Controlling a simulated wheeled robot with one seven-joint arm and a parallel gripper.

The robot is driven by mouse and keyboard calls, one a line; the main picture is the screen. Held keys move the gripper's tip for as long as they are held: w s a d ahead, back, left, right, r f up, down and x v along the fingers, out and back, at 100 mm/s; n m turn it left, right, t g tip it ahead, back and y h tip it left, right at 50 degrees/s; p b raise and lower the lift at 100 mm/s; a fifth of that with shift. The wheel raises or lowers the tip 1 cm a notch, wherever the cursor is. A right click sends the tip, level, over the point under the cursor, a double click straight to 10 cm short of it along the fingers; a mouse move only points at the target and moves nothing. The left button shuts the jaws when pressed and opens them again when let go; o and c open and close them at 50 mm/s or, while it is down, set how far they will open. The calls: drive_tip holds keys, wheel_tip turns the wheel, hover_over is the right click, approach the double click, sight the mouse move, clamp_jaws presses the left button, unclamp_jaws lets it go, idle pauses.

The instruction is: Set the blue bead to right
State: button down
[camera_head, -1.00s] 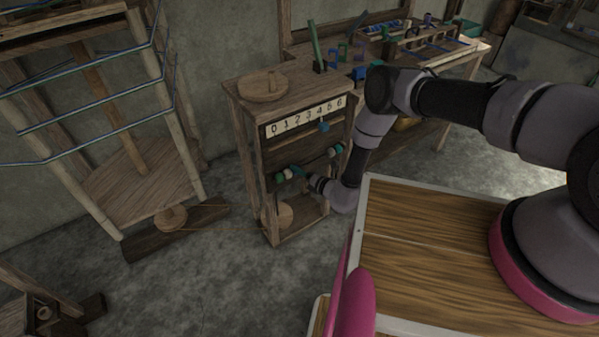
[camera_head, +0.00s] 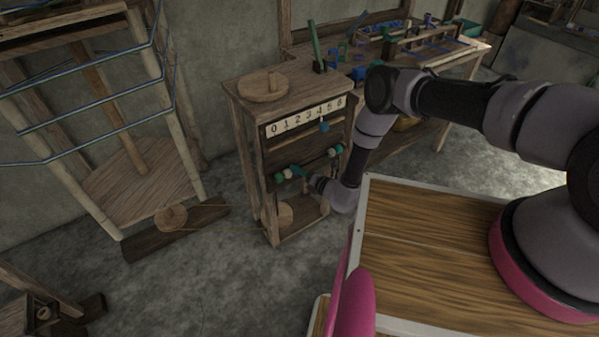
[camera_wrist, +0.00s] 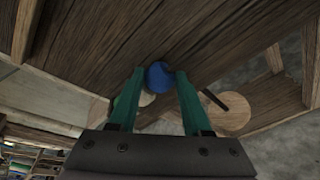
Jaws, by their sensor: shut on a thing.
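The blue bead (camera_wrist: 158,74) sits between the two green fingertips of my gripper (camera_wrist: 158,80) in the wrist view, and the gripper is shut on it. In the head view my gripper (camera_head: 301,173) reaches into the open front of the wooden cabinet (camera_head: 258,160), at the bead row. There the blue bead cannot be told apart from the teal fingers. A green bead (camera_head: 278,178) and a pale bead (camera_head: 287,174) sit left of the fingers. More pale and green beads (camera_head: 335,151) sit at the right end.
A number strip (camera_head: 298,119) runs across the cabinet above the beads, with a small blue block (camera_head: 324,126) hanging below it. A workbench (camera_head: 455,56) stands behind, to the right.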

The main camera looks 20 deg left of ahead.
idle(0.5)
drive_tip(key=w+d, duration=0.6)
drive_tip(key=w, duration=0.1)
drive_tip(key=shift+c, duration=1.7)
unclamp_jaws()
drive_tip(key=shift+d, duration=0.1)
drive_tip(key=v, duration=1)
drive_tip(key=shift+s+d, duration=0.15)
drive_tip(key=shift+d, duration=0.05)
drive_tip(key=shift+r, duration=0.1)
drive_tip(key=shift+c, duration=0.3)
